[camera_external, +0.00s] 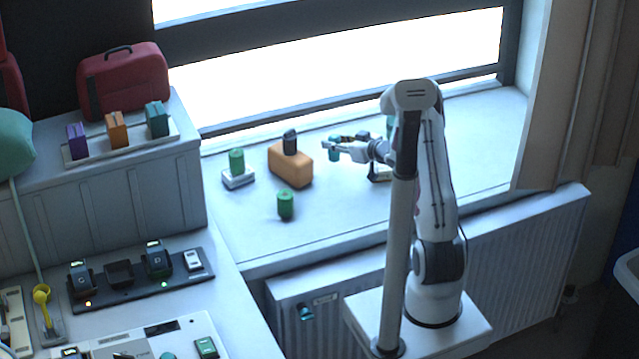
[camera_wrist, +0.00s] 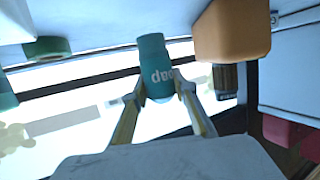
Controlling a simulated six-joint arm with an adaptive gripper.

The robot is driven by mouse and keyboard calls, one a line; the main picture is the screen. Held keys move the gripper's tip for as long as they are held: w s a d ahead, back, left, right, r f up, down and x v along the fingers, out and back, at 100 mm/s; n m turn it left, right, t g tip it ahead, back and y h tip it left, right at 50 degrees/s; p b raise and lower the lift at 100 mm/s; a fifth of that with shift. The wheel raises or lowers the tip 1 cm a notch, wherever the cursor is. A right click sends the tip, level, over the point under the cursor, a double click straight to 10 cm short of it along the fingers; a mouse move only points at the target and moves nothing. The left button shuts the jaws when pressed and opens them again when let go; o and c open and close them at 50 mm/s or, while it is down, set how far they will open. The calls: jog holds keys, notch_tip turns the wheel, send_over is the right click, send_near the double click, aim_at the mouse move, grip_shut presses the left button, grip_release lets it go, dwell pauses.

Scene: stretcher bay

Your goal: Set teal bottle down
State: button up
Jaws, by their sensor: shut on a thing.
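The teal bottle (camera_external: 334,154) is at my gripper's tip above the white window ledge (camera_external: 350,215). In the wrist view the teal bottle (camera_wrist: 154,62) has pale lettering and stands between the two fingers of my gripper (camera_wrist: 160,92). My gripper (camera_external: 328,146) is shut on it, reaching left from the arm. The wrist picture is turned over, with the ledge at the top. I cannot tell whether the bottle's base touches the ledge.
Left of the bottle is an orange block (camera_external: 291,166) with a dark cylinder (camera_external: 290,141) on it. A green cylinder (camera_external: 286,204) stands in front; another (camera_external: 237,159) sits on a white box (camera_external: 238,178).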

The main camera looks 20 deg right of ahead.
aim_at(339, 153)
jog(key=shift+f, duration=1.7)
jog(key=shift+f, duration=0.15)
jog(key=o, duration=1.2)
jog(key=shift+o, duration=0.2)
jog(key=shift+s+d+r, duration=0.1)
jog(key=shift+r, duration=0.1)
jog(key=v, duration=1.1)
jog(key=shift+s, duration=0.35)
jog(key=shift+r, duration=0.15)
